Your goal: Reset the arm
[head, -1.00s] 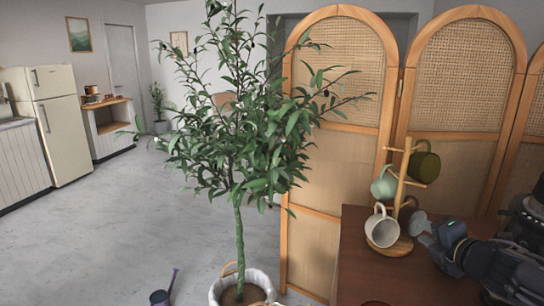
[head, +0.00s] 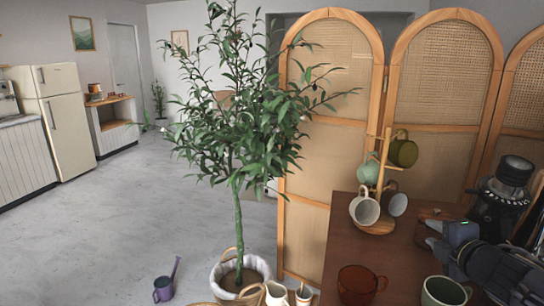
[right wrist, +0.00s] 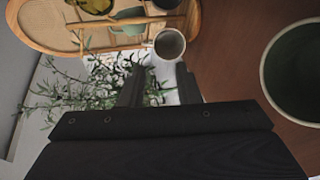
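My right gripper (head: 430,234) is over the brown table, to the right of the wooden mug tree (head: 386,160) and apart from it. In the right wrist view its two fingers (right wrist: 160,88) stand apart with nothing between them. The mug tree holds an olive mug (head: 404,153), a light green mug (head: 369,173), a cream mug (head: 364,208) and a grey-blue mug (head: 397,204). The cream mug also shows beyond the fingertips in the right wrist view (right wrist: 169,44). My left gripper is out of view.
A red-brown mug (head: 358,284) and a dark green mug (head: 445,292) stand on the brown table (head: 345,240) near its front. A black grinder-like machine (head: 500,200) is at the right. A folding screen (head: 330,150) stands behind. A potted tree (head: 240,150) stands on the left.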

